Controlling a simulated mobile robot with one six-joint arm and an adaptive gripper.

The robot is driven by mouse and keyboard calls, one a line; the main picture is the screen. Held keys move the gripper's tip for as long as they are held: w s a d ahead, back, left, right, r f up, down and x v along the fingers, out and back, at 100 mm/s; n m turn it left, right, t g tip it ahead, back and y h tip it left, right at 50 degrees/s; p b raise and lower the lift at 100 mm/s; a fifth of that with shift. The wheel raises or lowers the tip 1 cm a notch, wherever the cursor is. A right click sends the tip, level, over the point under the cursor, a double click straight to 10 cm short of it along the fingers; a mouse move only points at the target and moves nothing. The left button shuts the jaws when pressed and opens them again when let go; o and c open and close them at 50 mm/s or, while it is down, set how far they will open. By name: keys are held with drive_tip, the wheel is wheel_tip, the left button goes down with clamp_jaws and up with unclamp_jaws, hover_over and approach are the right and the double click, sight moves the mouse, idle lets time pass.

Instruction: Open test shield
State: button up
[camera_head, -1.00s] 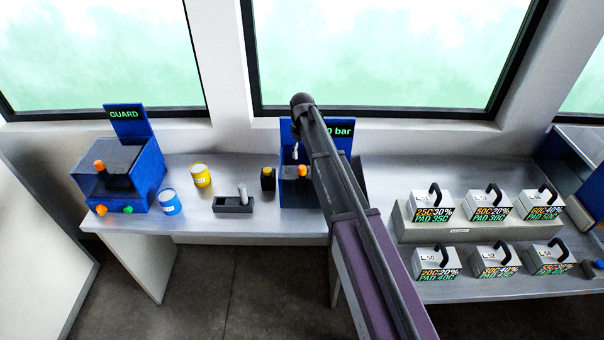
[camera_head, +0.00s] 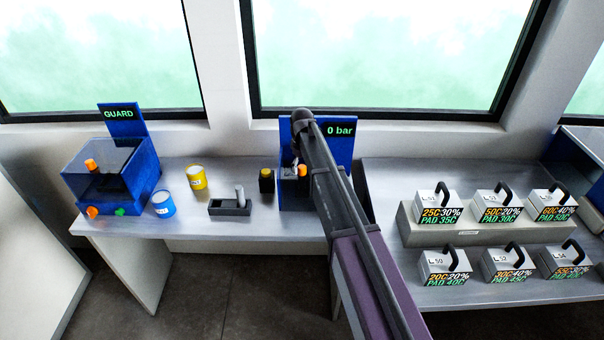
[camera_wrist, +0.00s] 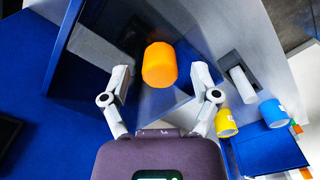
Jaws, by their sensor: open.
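The blue test station (camera_head: 288,135) with a "0 bar" display stands in the middle of the bench, partly hidden behind my arm. Its orange knob (camera_head: 302,170) shows beside the arm. In the wrist view the orange knob (camera_wrist: 160,65) stands in front of a dark glossy panel (camera_wrist: 165,105), which seems to be the shield. My gripper (camera_wrist: 161,80) is open, with one finger on each side of the knob and a visible gap to both. In the head view only a small pale part of my gripper (camera_head: 297,166) shows. I cannot tell whether the shield is raised.
The GUARD station (camera_head: 140,165) with its clear cover stands at the left. A yellow cup (camera_head: 197,178), a blue cup (camera_head: 163,204), a grey holder (camera_head: 230,209) and a black block with a yellow top (camera_head: 266,181) stand between. Several labelled weights with handles (camera_head: 436,205) fill the right bench.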

drive_tip(key=shift+f+b, duration=0.4)
drive_tip(key=shift+f, duration=0.2)
clamp_jaws()
